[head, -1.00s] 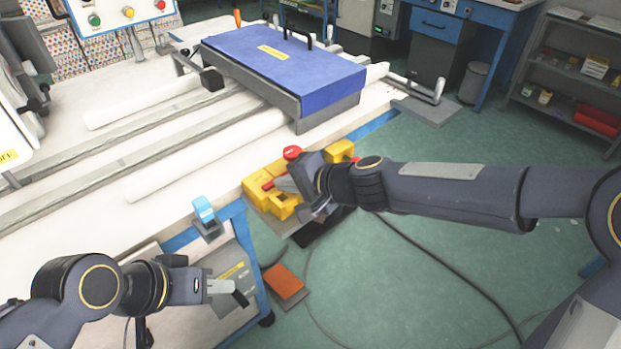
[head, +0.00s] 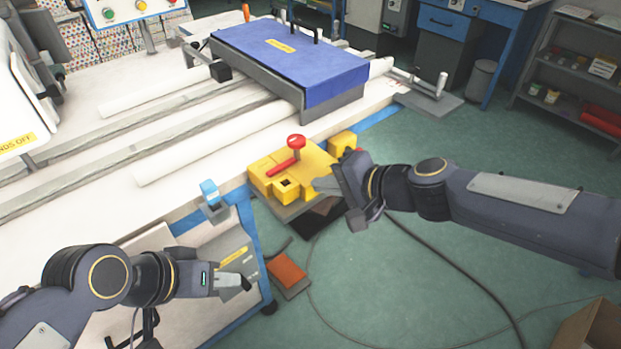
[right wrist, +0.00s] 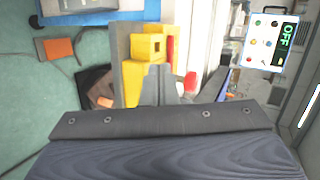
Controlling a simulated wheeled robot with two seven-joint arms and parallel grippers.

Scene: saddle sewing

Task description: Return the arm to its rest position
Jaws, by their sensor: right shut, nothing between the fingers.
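My right gripper (head: 326,184) is shut and empty, just to the right of a yellow box (head: 262,178) with a red knob (head: 296,141) and a red lever (head: 280,167). In the right wrist view the shut fingers (right wrist: 160,72) show in front of the yellow box (right wrist: 148,62); whether they touch it I cannot tell. My left gripper (head: 246,282) hangs low at the left, in front of the table's side; its jaw opening is hard to make out.
A blue-covered block (head: 290,60) with black handles lies on the white table (head: 200,170). A blue clamp-like part (head: 210,192) sits at the table's edge. An orange pedal (head: 287,271) and a cable (head: 450,262) lie on the green floor. A cardboard box (head: 597,328) is at the lower right.

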